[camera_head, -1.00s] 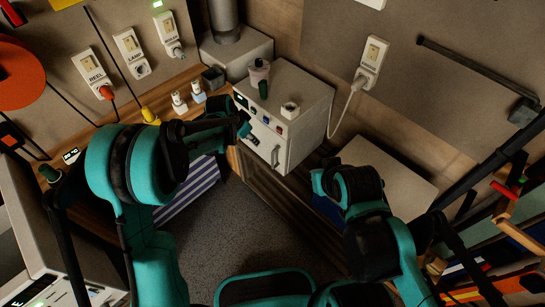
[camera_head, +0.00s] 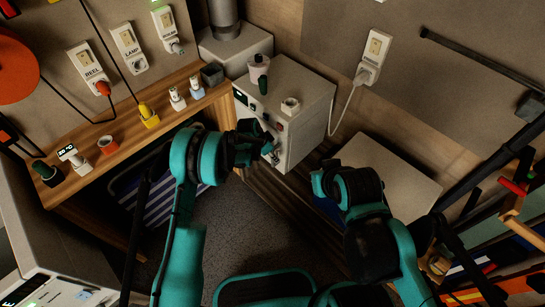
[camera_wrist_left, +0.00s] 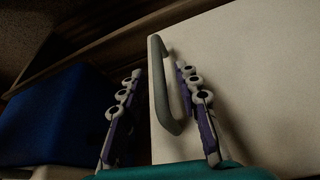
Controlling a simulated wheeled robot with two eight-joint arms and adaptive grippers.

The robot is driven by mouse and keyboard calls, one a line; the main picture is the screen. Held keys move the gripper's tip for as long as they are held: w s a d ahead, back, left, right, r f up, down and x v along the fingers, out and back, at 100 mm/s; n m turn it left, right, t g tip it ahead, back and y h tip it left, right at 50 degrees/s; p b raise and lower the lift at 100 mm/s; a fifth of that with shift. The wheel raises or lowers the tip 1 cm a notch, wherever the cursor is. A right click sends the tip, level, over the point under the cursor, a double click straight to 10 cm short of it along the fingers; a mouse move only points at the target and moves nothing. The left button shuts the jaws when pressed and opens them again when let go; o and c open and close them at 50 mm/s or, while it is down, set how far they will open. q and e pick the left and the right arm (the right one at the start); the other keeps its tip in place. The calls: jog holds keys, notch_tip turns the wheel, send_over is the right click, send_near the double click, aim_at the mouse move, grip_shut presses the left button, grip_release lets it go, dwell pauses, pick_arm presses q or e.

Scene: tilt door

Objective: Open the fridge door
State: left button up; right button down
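The fridge is a small pale box (camera_head: 308,104) against the back wall, its door facing front-left and flush with the body. In the left wrist view the pale door face (camera_wrist_left: 240,75) carries a grey bar handle (camera_wrist_left: 158,82). My left gripper (camera_head: 266,141) is at the door front and hides most of the handle in the head view. In the left wrist view its two fingers (camera_wrist_left: 158,112) are apart, one on each side of the handle. I cannot tell whether either touches it. My right arm is at the right; its gripper does not show.
A wooden counter (camera_head: 130,122) with small items runs along the left. Grey floor (camera_head: 235,225) lies clear in front.

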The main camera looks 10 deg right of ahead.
pick_arm(q)
jog(key=shift+f, duration=0.1)
grip_shut()
jog(key=w+a+m+g, duration=0.1)
jog(key=a+m, duration=0.3)
jog(key=a, duration=2.4)
jog(key=shift+w+a+m+g+h, duration=0.15)
jog(key=shift+w+m+g+h, duration=0.15)
jog(key=shift+w, duration=0.6)
